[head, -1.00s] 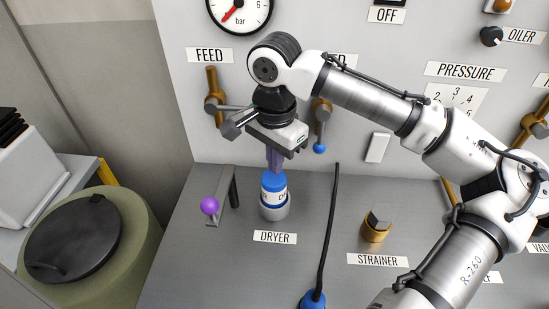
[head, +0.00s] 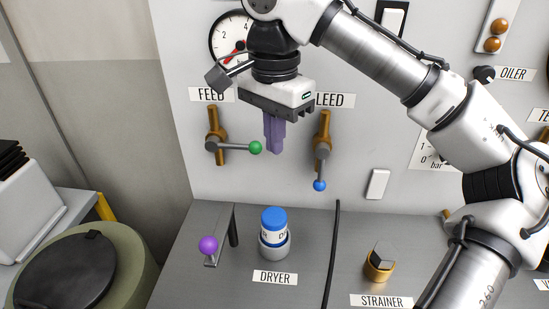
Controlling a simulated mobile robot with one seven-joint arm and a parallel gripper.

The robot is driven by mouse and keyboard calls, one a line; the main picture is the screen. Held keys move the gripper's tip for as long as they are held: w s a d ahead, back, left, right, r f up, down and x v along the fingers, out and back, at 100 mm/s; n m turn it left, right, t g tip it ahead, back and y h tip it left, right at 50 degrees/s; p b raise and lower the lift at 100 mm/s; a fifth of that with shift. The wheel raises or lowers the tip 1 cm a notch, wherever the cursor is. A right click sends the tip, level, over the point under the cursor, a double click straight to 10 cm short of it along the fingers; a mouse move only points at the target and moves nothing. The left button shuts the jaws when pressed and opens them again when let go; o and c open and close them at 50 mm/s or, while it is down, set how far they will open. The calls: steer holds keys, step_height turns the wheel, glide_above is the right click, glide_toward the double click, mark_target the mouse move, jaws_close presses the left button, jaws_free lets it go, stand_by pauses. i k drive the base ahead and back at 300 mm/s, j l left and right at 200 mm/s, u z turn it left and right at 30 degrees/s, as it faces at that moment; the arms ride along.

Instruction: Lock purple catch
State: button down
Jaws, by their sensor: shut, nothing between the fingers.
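The purple catch knob (head: 208,245) is a round ball on a grey lever at the left of the grey bench top. The lever lies beside a dark upright post (head: 233,226), left of the dryer. My gripper (head: 274,146) points down in the air, above and to the right of the knob and well clear of it. Its purple fingers are shut with nothing between them. The dryer canister (head: 274,232), with a blue cap and white label, sits in its grey cup (head: 273,250) below my gripper, apart from the fingers.
Behind my gripper are the feed valve with a green knob (head: 255,147) and the bleed valve with a blue knob (head: 319,185). A black cable (head: 332,245) runs right of the dryer. A brass strainer (head: 380,262) stands farther right. A green drum (head: 120,262) is at left.

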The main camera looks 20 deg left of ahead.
mark_target(211, 246)
steer(key=k, duration=1)
